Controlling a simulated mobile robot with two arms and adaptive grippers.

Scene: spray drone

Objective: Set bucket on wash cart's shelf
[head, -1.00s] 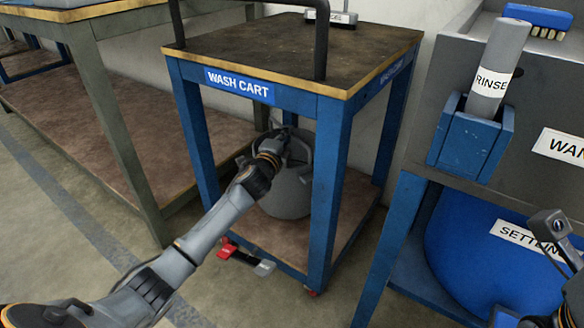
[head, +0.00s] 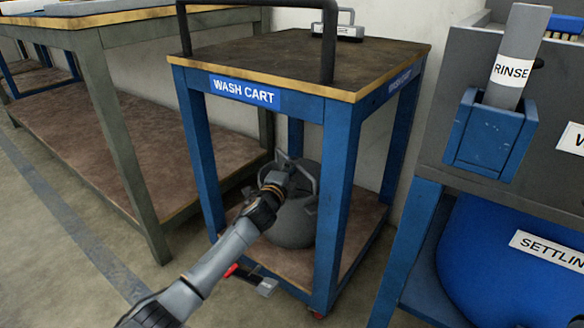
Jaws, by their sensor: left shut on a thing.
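The wash cart (head: 340,130) has a blue frame, a dark top and a white "WASH CART" label on its front. Its lower shelf (head: 356,240) is a brown board. A grey bucket (head: 297,222) is inside the frame, over this lower shelf, partly behind the front right leg. It looks as if it rests on the shelf, but its contact there is hard to tell. My left gripper (head: 283,172) reaches in between the front legs and is shut at the bucket's top, on its handle as it seems. The fingertips are small and partly hidden. My right gripper is out of view.
A workbench (head: 120,165) stands left of the cart. At the right, a blue-legged stand (head: 405,255) carries a holder with a "RINSE" tube (head: 515,60). A red-and-grey caster pedal (head: 262,284) sits by the cart's front base. The cart's push handle (head: 328,45) rises above its top.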

